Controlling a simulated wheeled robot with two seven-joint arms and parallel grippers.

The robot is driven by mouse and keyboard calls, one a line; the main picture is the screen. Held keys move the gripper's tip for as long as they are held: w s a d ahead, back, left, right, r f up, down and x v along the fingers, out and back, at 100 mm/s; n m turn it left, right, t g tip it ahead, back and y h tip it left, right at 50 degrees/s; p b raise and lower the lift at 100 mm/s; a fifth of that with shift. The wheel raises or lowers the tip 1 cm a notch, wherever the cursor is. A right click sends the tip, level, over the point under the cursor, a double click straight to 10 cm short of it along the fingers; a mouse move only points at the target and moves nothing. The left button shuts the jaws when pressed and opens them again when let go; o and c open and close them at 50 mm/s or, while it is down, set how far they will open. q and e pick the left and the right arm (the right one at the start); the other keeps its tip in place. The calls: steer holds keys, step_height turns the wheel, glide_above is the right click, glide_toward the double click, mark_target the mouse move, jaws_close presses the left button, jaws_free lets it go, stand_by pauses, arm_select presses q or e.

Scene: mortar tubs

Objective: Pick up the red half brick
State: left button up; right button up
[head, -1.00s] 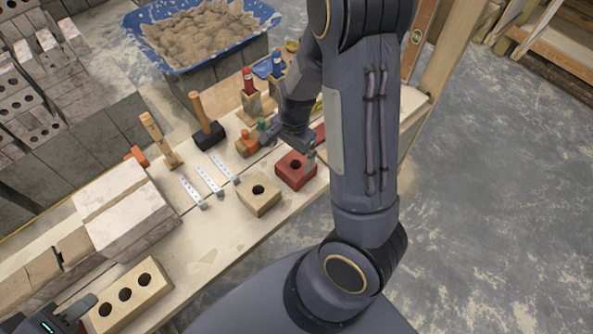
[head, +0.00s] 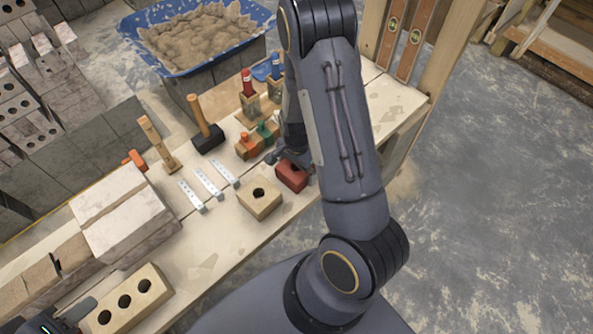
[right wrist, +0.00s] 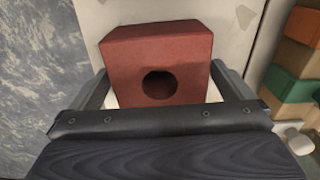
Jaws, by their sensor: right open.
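The red half brick (head: 291,177), a small block with one round hole, sits on the wooden bench beside a tan half brick (head: 260,197). In the right wrist view the red half brick (right wrist: 130,64) lies between the two spread fingers of my right gripper (right wrist: 162,88). My right gripper (head: 290,161) is open, close over the brick, and partly hidden by my arm in the head view. Whether a finger touches the brick, I cannot tell. My left gripper (head: 62,318) shows only in part at the lower left, by a three-hole brick (head: 126,301).
A mallet (head: 206,135), metal strips (head: 209,182) and a large pale block (head: 125,215) lie to the left. A blue mortar tub (head: 197,38) is behind. The bench's front strip (head: 222,245) is clear.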

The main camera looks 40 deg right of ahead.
steer(key=c, duration=1.5)
steer(key=shift+r, duration=0.1)
